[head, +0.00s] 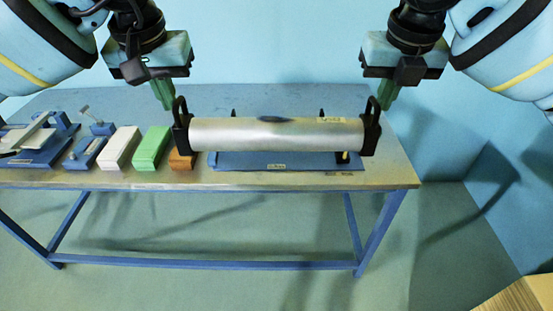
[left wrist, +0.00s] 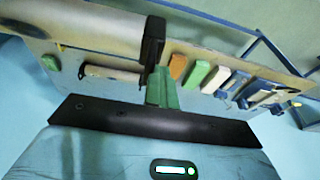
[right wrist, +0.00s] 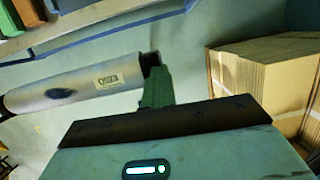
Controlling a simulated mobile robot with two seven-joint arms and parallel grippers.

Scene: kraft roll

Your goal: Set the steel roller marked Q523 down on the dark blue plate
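The steel roller (head: 277,136) is a long silver cylinder with a dark patch and black end pieces with handles. Its pale label shows in the right wrist view (right wrist: 108,80), too blurred to read surely. The blue plate (head: 225,161) lies on the table below and partly behind the roller, which hides much of it. The roller looks level and raised above the plate. My left gripper (head: 167,104) has its green fingers closed at the left black handle, also seen in the left wrist view (left wrist: 153,42). My right gripper (head: 387,103) is closed at the right handle.
Left of the plate on the table (head: 80,178) stand an orange block (head: 181,160), a green block (head: 151,147), a white block (head: 121,147) and blue fixtures (head: 40,143). A cardboard stack (right wrist: 265,75) stands off the table in the right wrist view.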

